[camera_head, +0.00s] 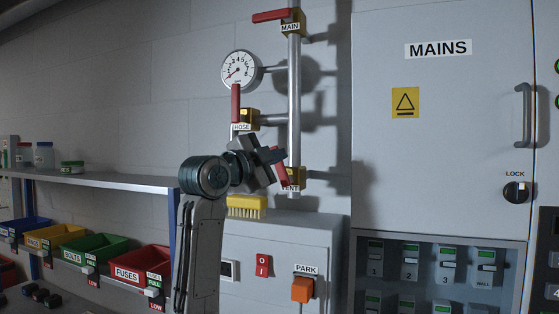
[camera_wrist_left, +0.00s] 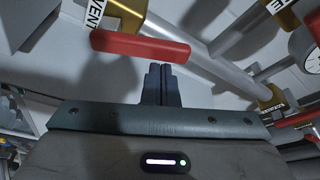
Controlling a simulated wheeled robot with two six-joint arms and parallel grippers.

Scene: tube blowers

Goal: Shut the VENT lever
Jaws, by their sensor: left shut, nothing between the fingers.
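The red VENT lever (camera_head: 281,173) shows in the head view beside the lower end of the silver pipe, leaning up and left from its brass valve (camera_head: 302,175). Its upper part is hidden behind my left gripper (camera_head: 275,156). The VENT label (camera_head: 290,187) is partly covered. In the left wrist view the lever (camera_wrist_left: 140,46) lies across the top, just beyond the shut fingertips of my left gripper (camera_wrist_left: 160,68). The fingers hold nothing. I cannot tell whether they touch the lever. My right gripper is not in view.
The HOSE lever (camera_head: 236,102) stands upright above my left arm, below a gauge (camera_head: 239,70). The MAIN lever (camera_head: 270,16) points left at the top. A yellow brush (camera_head: 246,202) lies on the grey cabinet (camera_head: 285,227) below. The MAINS panel (camera_head: 440,140) is at right.

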